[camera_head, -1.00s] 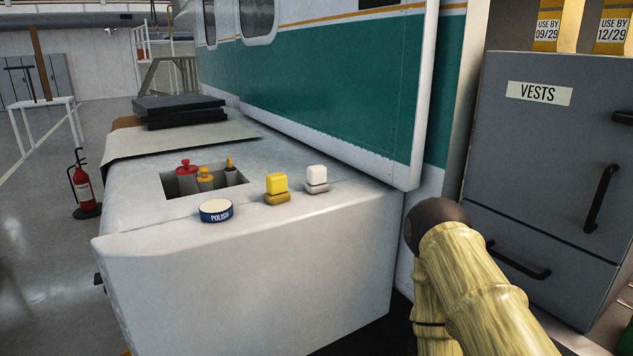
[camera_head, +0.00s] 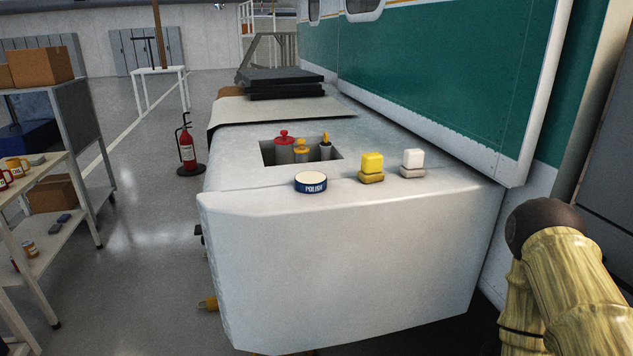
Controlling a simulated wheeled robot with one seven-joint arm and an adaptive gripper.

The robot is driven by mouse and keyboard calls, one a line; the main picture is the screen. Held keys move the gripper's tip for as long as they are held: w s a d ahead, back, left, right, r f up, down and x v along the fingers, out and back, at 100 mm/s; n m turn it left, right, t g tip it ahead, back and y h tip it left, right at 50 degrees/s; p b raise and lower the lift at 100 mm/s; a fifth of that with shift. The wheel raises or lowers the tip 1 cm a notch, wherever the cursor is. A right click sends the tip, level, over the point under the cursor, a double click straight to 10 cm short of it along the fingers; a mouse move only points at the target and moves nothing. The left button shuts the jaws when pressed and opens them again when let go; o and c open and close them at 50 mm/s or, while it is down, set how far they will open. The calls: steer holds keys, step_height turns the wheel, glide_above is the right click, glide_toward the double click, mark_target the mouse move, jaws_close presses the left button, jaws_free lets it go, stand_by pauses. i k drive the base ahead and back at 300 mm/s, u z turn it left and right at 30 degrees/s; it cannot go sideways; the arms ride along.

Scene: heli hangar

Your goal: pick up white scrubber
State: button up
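The white scrubber (camera_head: 413,160) stands on the white flat-topped surface (camera_head: 350,270), near its right front edge. It has a white block on top and a greyish base. A yellow scrubber (camera_head: 371,167) of like shape stands just left of it, a small gap apart. My arm shows at the lower right, with a dark rounded joint and a yellowish, wood-like link, well to the right of the scrubbers and apart from them. My gripper is not in the picture.
A round polish tin (camera_head: 311,183) sits left of the scrubbers. Behind it, a recess (camera_head: 340,160) holds several red and yellow-topped items. The green and white helicopter side (camera_head: 450,70) rises behind. A shelf rack (camera_head: 70,130) stands left; a fire extinguisher (camera_head: 187,150) stands on the floor.

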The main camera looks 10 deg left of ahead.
mark_target(411, 167)
steer(key=u, duration=3.1)
steer(key=k, duration=0.95)
steer(key=z, duration=1.75)
